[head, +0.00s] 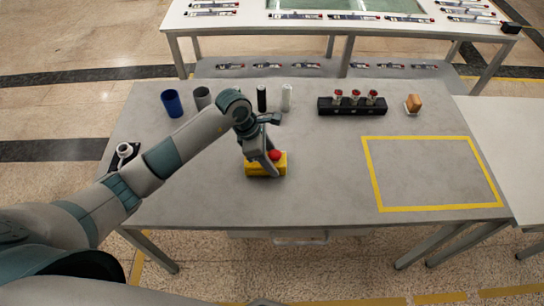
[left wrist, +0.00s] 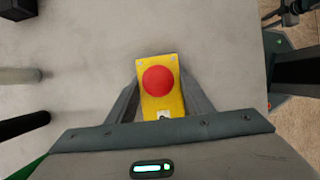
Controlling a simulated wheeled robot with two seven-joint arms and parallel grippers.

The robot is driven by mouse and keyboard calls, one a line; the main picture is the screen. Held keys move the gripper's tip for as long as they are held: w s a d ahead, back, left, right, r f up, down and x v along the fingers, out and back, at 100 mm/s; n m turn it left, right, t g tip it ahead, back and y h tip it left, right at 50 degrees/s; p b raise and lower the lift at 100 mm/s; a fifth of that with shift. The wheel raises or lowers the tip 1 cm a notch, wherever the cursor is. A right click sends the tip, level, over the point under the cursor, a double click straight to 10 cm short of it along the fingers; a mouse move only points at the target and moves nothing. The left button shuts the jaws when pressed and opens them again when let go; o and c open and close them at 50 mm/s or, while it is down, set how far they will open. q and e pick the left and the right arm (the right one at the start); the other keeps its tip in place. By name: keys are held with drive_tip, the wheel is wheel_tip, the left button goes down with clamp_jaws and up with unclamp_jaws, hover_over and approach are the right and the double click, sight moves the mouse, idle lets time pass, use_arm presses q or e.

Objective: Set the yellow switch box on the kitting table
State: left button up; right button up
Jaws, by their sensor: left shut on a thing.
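The yellow switch box (head: 265,169) with a round red button is at the middle of the grey kitting table (head: 320,195). My left gripper (head: 268,162) comes down on it from above and is shut on it. In the left wrist view the yellow switch box (left wrist: 161,107) lies between the two fingers of my left gripper (left wrist: 160,102), its red button facing the camera. Whether the box touches the tabletop or hangs just above it, I cannot tell. My right gripper is not in view.
A blue cup (head: 172,104), a grey cup (head: 202,98), a black cylinder (head: 261,98) and a white cylinder (head: 287,97) stand at the back. The yellow taped rectangle (head: 378,208) is empty.

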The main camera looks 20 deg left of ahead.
use_arm(q)
drive_tip(key=shift+f, duration=0.15)
drive_tip(key=o, duration=1.2)
